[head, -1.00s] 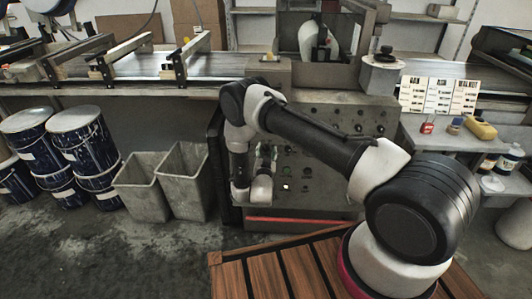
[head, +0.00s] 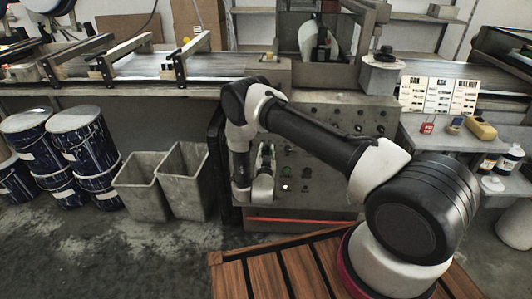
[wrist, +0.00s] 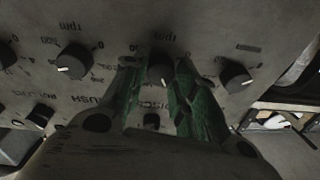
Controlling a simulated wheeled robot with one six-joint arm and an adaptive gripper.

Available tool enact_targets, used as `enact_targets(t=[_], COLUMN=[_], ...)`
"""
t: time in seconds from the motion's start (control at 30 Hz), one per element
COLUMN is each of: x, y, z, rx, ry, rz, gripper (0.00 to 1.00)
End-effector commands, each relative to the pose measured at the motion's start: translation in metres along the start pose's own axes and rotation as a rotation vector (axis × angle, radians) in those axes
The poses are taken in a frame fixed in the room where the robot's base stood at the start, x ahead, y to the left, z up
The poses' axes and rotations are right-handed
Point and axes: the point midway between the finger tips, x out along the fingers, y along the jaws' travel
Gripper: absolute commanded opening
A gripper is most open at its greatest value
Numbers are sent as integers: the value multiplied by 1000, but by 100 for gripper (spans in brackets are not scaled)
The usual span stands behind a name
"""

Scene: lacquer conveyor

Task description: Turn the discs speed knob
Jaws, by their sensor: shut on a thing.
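In the wrist view a dark round knob (wrist: 160,76) with a pale pointer mark sits between the green-padded fingers of my gripper (wrist: 158,70). The fingers are shut on it from both sides. An upside-down "rpm" scale shows above it, and an upside-down label reading roughly "DISC" is partly covered by the fingers below. The pointer mark is near the knob's lower edge. In the head view my gripper (head: 271,158) is at the grey control panel (head: 330,190); the arm hides part of the panel, and the held knob cannot be made out there.
In the wrist view a similar rpm knob (wrist: 73,61) is to the left and another dark knob (wrist: 235,76) to the right, both close to the fingers. In the head view the conveyor (head: 130,68) runs above. Grey bins (head: 188,180) stand left of the panel.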

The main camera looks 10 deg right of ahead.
Motion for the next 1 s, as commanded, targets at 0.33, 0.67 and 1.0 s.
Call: enact_targets(t=[0.33, 0.67, 1.0], x=[0, 0, 0], y=[2, 2, 2], z=[0, -1, -2], rx=[-275, -584, -902], ry=[-19, -39, -59], rz=[-46, -100, -155], gripper=[5, 5, 5])
